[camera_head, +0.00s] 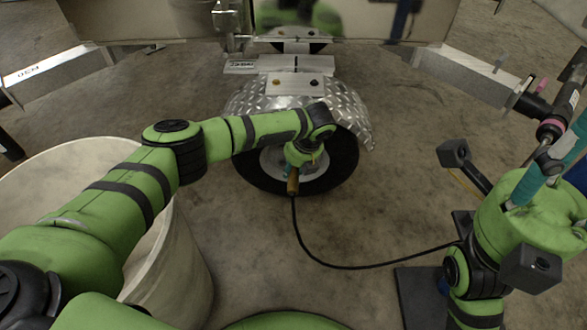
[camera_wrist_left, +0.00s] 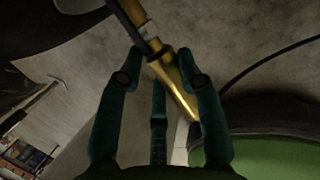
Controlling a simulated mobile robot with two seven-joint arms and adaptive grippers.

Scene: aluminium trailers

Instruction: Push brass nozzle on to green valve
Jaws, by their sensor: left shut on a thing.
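The brass nozzle (camera_head: 293,184) is at the end of a black hose, in front of the trailer wheel. It also shows in the left wrist view (camera_wrist_left: 178,85), tilted between the teal fingers. My left gripper (camera_head: 291,174) is shut on it, just in front of the tyre's lower edge. I cannot make out the green valve; the gripper covers part of the wheel hub (camera_head: 276,163).
The black tyre (camera_head: 343,167) stands under a diamond-plate fender (camera_head: 359,121). A large pale bin (camera_head: 191,270) stands at the left, under my left arm. The black hose (camera_head: 350,267) curves over the floor to the right. The floor in front of the wheel is otherwise clear.

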